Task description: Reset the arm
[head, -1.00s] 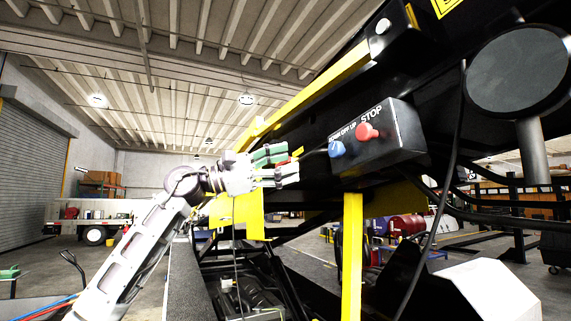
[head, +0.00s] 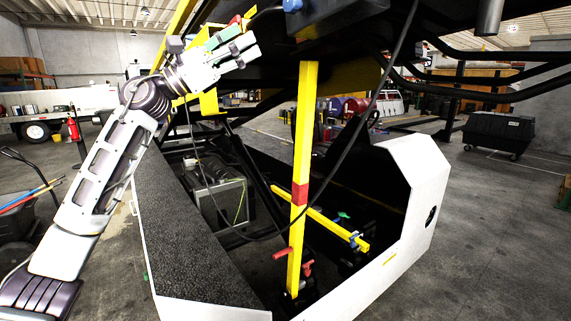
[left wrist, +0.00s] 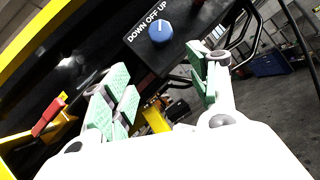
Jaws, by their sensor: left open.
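My left arm comes in from the left in the head view. My left gripper (head: 238,44) is raised beside the belt loader's dark boom, its fingers apart and nothing between them. In the left wrist view my left gripper (left wrist: 165,88) shows green finger pads spread wide. The blue knob (left wrist: 161,32) on the black control box, labelled DOWN OFF UP, lies beyond the open fingers, apart from them. The red stop button is out of view. My right gripper is not in view.
A yellow upright prop (head: 303,150) with a red band stands in the loader's open chassis. A yellow bar (head: 322,218) lies across it. The white chassis side (head: 420,190) and black textured deck (head: 185,235) flank the opening. Black cables hang nearby.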

